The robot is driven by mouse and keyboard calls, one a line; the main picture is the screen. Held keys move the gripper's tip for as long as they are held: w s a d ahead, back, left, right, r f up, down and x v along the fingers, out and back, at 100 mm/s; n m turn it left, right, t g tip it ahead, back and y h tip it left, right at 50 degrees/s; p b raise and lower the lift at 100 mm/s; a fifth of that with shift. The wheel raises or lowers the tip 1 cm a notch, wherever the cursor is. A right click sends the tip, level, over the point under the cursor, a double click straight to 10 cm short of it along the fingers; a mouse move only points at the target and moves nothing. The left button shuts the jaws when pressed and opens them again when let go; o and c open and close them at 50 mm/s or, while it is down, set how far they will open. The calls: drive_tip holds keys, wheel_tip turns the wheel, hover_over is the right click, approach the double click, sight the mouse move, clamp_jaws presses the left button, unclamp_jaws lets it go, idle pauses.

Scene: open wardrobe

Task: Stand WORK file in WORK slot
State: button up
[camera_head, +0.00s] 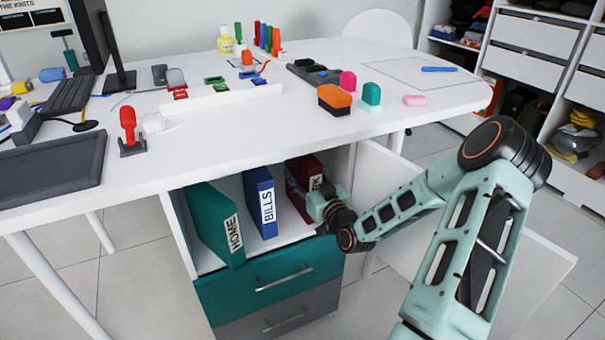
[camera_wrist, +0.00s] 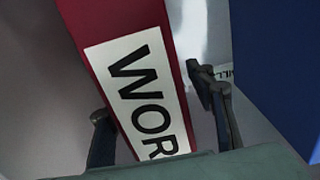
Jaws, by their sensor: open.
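The dark red WORK file (camera_head: 300,172) is in the open compartment under the desk, at its right end, and looks roughly upright in the head view. Its white label reads "WOR" in the wrist view (camera_wrist: 138,90), the rest cut off. My gripper (camera_head: 318,203) is at the front of the file. In the wrist view one finger is left of the file and the other right of it. The jaws are open around the spine, with a gap at the right finger. The WORK slot's marking is not visible; my gripper and the file hide the floor there.
The blue BILLS file (camera_head: 255,200) stands left of the red file, with a gap between them. The green HOME file (camera_head: 212,225) leans at the left. A teal drawer (camera_head: 270,285) is below. The cluttered desktop (camera_head: 200,140) overhangs the compartment; an open white door (camera_head: 380,180) is at right.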

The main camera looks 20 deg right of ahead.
drive_tip(key=p, duration=0.3)
approach(315, 188)
drive_tip(key=w, duration=0.5)
drive_tip(key=shift+w, duration=0.4)
drive_tip(key=shift+f, duration=0.1)
